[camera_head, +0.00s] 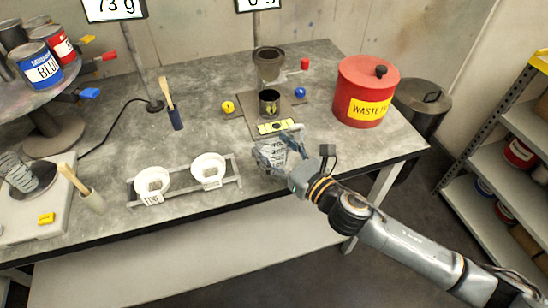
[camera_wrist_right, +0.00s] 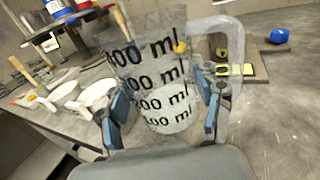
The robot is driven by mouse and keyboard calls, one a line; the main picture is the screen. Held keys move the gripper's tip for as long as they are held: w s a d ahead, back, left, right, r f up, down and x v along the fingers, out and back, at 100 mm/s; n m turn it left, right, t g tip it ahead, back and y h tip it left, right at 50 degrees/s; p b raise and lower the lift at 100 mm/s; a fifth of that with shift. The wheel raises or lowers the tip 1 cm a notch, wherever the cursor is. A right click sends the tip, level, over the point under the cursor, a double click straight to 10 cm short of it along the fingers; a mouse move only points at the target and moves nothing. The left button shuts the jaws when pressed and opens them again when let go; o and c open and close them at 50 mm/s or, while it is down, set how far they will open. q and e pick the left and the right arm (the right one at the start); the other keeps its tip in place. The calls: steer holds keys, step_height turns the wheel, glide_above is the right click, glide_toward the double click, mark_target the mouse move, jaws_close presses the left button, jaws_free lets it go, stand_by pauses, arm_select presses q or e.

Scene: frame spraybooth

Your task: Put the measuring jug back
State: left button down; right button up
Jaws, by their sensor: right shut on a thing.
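The measuring jug (camera_wrist_right: 158,75) is clear, with black ml markings and a handle on its right side in the right wrist view. My right gripper (camera_wrist_right: 160,108) is shut on its body, one finger on each side. In the head view the jug (camera_head: 268,156) shows at the front right part of the grey table, in my right gripper (camera_head: 278,158). I cannot tell whether its base touches the table. My left gripper is not in view.
Two white cups (camera_head: 209,169) sit in a metal rack (camera_head: 236,182) left of the jug. A yellow level (camera_head: 276,126) and a dark cup (camera_head: 269,103) stand behind it. A red waste can (camera_head: 367,92) is at the right. The table front (camera_head: 262,195) is clear.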

mark_target(283, 165)
steer(key=shift+w+f+b, duration=0.15)
steer(key=shift+f, duration=0.8)
steer(key=shift+w+f+b, duration=0.15)
steer(key=shift+f, duration=0.75)
steer(key=shift+f, duration=0.15)
steer(key=o, duration=1.3)
steer(key=shift+s+d, duration=0.1)
steer(key=shift+b+v, duration=1.45)
steer(key=shift+v, duration=4.45)
